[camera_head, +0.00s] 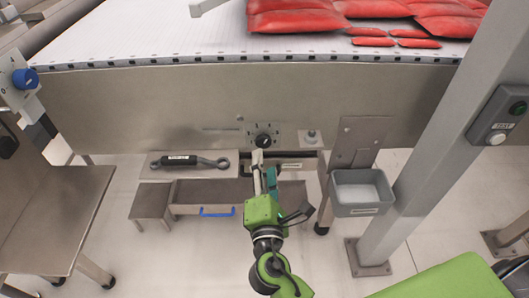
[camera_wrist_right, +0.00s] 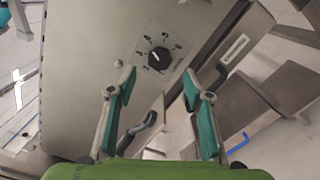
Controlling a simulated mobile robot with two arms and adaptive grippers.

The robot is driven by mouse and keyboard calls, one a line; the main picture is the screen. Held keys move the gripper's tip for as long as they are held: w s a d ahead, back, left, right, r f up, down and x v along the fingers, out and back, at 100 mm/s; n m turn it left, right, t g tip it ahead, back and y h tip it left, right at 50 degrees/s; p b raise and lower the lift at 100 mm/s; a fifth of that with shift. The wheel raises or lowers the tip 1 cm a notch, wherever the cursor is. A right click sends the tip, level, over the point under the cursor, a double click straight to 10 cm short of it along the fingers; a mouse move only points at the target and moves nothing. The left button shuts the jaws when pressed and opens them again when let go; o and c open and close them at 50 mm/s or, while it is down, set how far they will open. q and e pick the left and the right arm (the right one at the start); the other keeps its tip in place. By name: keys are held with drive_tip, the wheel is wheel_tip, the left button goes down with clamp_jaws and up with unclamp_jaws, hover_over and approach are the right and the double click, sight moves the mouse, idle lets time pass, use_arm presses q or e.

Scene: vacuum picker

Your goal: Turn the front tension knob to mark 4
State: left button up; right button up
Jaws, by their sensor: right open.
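The front tension knob (camera_head: 263,141) is a round black knob on a pale dial plate with marks around it, on the steel side panel below the conveyor. It also shows in the right wrist view (camera_wrist_right: 157,58), upper middle, beyond the fingertips. The digits and the knob's setting are too small to read surely. My right gripper (camera_head: 264,166) is open and empty, just below the knob in the head view. In the right wrist view its teal-padded fingers (camera_wrist_right: 158,88) stand apart, with the knob between and beyond them. No contact shows. My left gripper is not in view.
A black-handled tool (camera_head: 188,161) lies on a shelf left of the knob. A grey bin (camera_head: 364,196) hangs at the right, near a slanted post (camera_head: 435,160). A blue knob (camera_head: 25,78) is at far left. Red packs (camera_head: 300,15) lie on the belt.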

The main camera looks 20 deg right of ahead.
drive_tip(key=shift+v, duration=2.25)
